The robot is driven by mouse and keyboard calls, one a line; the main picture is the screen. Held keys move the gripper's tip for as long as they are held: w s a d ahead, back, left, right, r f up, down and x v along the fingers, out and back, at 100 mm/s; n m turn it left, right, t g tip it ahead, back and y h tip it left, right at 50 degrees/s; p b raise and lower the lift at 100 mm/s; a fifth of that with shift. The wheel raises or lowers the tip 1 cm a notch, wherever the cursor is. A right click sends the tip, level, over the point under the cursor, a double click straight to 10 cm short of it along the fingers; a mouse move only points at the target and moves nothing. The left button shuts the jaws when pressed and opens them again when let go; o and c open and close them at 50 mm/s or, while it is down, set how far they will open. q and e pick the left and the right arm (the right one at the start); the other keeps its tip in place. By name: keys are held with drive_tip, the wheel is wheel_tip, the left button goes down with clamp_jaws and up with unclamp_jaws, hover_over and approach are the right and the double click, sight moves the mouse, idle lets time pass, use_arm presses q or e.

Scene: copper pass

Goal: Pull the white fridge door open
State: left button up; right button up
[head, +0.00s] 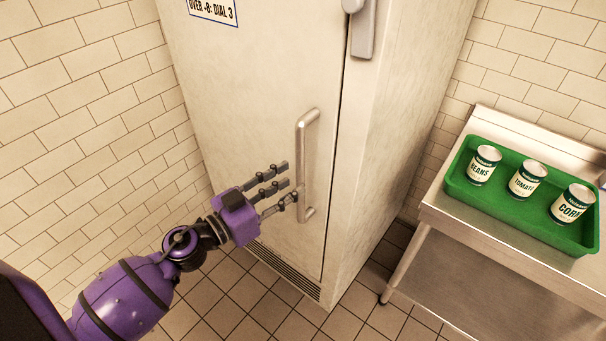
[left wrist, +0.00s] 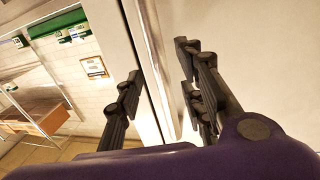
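The white fridge door (head: 250,130) looks shut, with a thin dark seam along its right edge. Its vertical metal bar handle (head: 302,165) stands near that edge. My left gripper (head: 287,181) is at the lower half of the handle, fingers pointing right. In the left wrist view its fingers (left wrist: 159,62) are spread apart, with the pale handle bar (left wrist: 163,75) appearing between them. I see no finger closed on the bar, and cannot tell whether any touches it. My right gripper is not in view.
A tiled wall (head: 90,120) is close on the left. The tiled floor before the door looks clear.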

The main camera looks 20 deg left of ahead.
sight(297, 179)
use_arm(q)
drive_tip(key=shift+x, duration=2.2)
clamp_jaws()
